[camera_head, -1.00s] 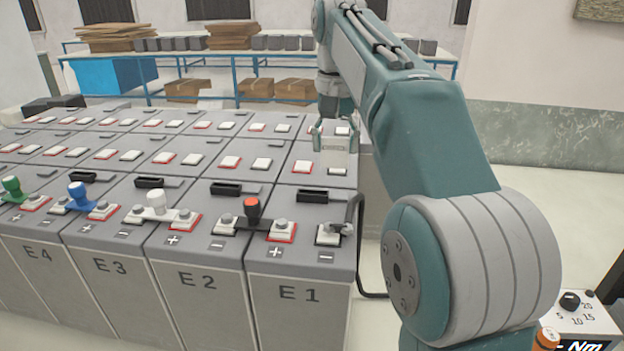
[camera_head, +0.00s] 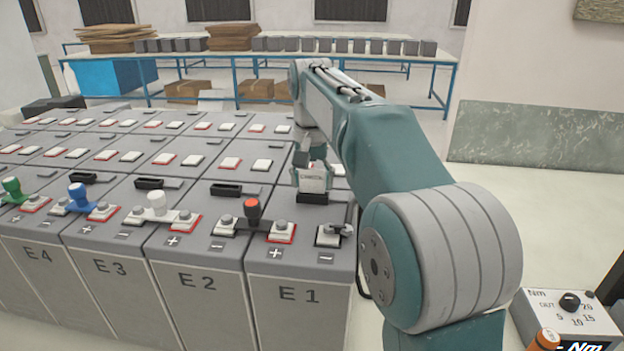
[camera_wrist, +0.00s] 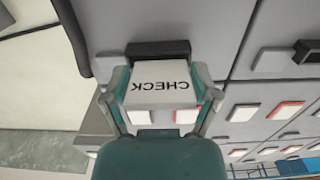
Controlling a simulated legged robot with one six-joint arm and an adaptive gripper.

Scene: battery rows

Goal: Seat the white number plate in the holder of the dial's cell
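The white plate (camera_head: 313,182) is upright between the fingers of my gripper (camera_head: 312,172). In the wrist view the plate (camera_wrist: 160,83) reads "CHECK", upside down, with a finger of my gripper (camera_wrist: 161,92) on each side. Its lower edge meets the black slotted holder (camera_head: 313,198) on top of cell E1; the holder (camera_wrist: 158,50) also shows in the wrist view. I cannot tell whether the edge is inside the slot or just over it. The dial (camera_head: 570,302) is on a box marked Nm at the lower right.
Similar black holders stand on E2 (camera_head: 232,189), E3 (camera_head: 150,183) and E4 (camera_head: 83,178), looking empty. Red (camera_head: 252,208), white (camera_head: 157,202) and blue (camera_head: 79,197) capped pieces rise near the front terminals.

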